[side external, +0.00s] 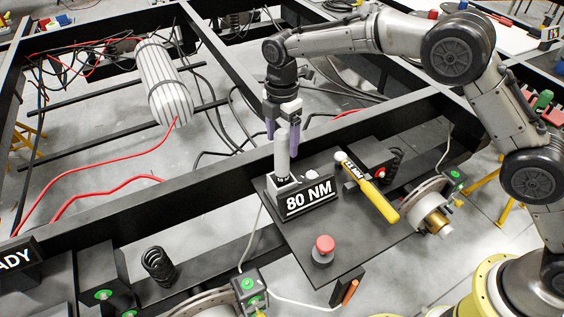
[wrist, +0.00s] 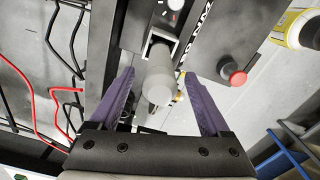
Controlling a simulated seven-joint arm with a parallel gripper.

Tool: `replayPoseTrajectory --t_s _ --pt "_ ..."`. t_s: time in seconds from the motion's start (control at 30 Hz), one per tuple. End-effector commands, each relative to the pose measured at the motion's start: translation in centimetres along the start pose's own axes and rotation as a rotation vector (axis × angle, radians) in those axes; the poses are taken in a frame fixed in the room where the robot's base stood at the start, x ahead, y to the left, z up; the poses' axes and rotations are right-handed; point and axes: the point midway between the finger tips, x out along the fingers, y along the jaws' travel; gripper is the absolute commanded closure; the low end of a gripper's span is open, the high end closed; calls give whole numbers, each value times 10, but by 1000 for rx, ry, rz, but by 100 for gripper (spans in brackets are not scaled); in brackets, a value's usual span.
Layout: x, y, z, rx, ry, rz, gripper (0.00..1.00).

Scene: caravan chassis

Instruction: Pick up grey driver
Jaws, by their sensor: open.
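The grey driver (side external: 282,163) is a pale grey cylinder standing upright in a dark holder on a black shelf, behind the "80 NM" sign (side external: 309,197). My gripper (side external: 282,146) is above the shelf, pointing down, with its purple fingers open on either side of the driver's upper part. In the wrist view, the driver (wrist: 158,84) shows between the two spread fingers of my gripper (wrist: 158,74), with a visible gap on each side.
A red push button (side external: 324,246) sits at the shelf's front. A black chassis beam (side external: 130,205) runs just behind. A ribbed white tank (side external: 163,85) and red hoses lie farther left.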

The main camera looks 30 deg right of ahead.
Motion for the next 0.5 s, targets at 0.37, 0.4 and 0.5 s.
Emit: replayPoseTrajectory --t_s 0.37,0.4,0.5 --pt "16 0 0 0 0 0 19" --pt "16 0 0 0 0 0 21" --pt "16 0 0 0 0 0 39"
